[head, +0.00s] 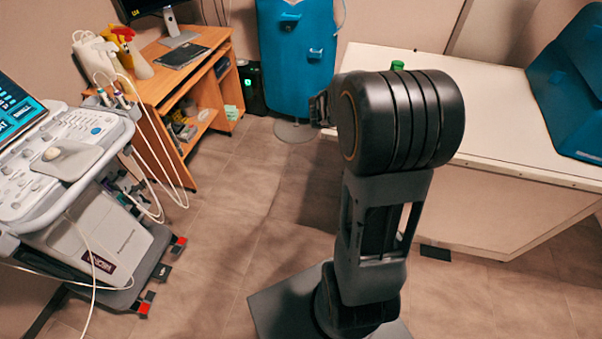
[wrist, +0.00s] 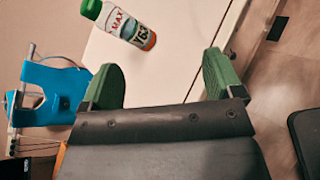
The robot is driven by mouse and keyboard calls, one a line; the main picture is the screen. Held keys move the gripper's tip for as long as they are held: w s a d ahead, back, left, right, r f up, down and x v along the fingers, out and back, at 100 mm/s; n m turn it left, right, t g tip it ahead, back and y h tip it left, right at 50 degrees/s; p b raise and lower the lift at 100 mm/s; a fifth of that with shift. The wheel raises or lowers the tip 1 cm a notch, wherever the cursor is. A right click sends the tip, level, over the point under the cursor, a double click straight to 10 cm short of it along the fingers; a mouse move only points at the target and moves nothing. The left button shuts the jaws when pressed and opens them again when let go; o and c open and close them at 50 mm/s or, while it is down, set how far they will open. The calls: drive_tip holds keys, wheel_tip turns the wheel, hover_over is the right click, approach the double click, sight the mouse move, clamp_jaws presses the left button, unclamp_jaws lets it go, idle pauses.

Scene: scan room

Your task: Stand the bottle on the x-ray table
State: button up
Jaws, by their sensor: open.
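The bottle (wrist: 127,24), white with a green cap and a green and orange label, is on the white x-ray table (wrist: 187,35) in the wrist view. It appears to stand upright, its cap toward the upper left of this turned picture. In the head view only its green cap (head: 397,65) shows above my arm; the body is hidden. My gripper (wrist: 163,80) is open and empty, its green fingers apart, with the bottle beyond them and not touching. In the head view the table (head: 490,110) lies behind and right of my arm; the gripper's fingers are not clearly visible there.
A blue padded piece (head: 570,90) stands at the table's right end. A blue apron on a stand (head: 297,55) is at the table's left. A wooden desk (head: 165,80) and an ultrasound machine (head: 75,190) are at left. The floor between is clear.

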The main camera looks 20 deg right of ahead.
drive_tip(key=s+a+f+m+y, duration=0.1)
drive_tip(key=s+a+m+y, duration=0.3)
drive_tip(key=a, duration=0.5)
drive_tip(key=s+a+m+t+y, duration=0.1)
drive_tip(key=s+a+m+y, duration=0.3)
drive_tip(key=a, duration=0.5)
drive_tip(key=s+a+f+m+y, duration=0.1)
drive_tip(key=s+a+m+y, duration=0.3)
drive_tip(key=a, duration=0.6)
drive_tip(key=shift+f+m+y, duration=0.3)
drive_tip(key=shift+m+y, duration=0.3)
drive_tip(key=shift+y, duration=0.5)
drive_tip(key=shift+t, duration=0.3)
wheel_tip(320, 180, up, 4)
drive_tip(key=p, duration=0.4)
drive_tip(key=shift+r, duration=0.25)
